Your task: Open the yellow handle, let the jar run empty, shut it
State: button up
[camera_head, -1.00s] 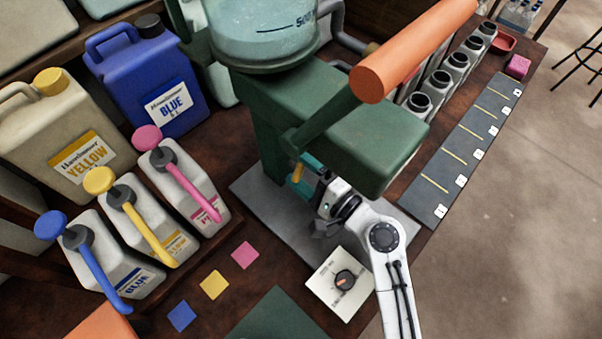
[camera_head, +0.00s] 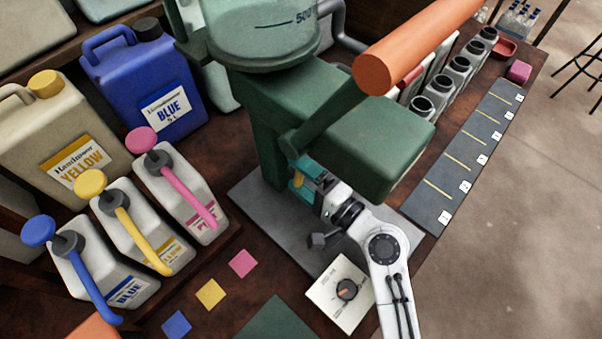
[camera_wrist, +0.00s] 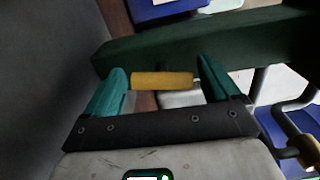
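The yellow handle (camera_wrist: 162,80) is a short bar lying crosswise between the two teal fingers of my gripper (camera_wrist: 160,66). The fingers are spread, one at each end of the bar; a small gap shows at its right end, and I cannot tell if the left finger touches it. In the head view the handle (camera_head: 298,181) is partly hidden by my gripper (camera_head: 304,174), under the green stand. The clear jar (camera_head: 262,35) sits on top of the stand and holds pale bluish liquid near a "500" mark; its top is cut off.
The green stand (camera_head: 370,150) and its orange-ended lever (camera_head: 366,74) overhang my arm. Pump bottles (camera_head: 150,235) stand at left, open-necked bottles (camera_head: 435,85) behind right. The grey base plate (camera_head: 262,205) has free room.

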jog(key=shift+o, duration=0.8)
jog(key=b+v, duration=0.1)
jog(key=v, duration=0.9)
jog(key=shift+s+d, duration=0.3)
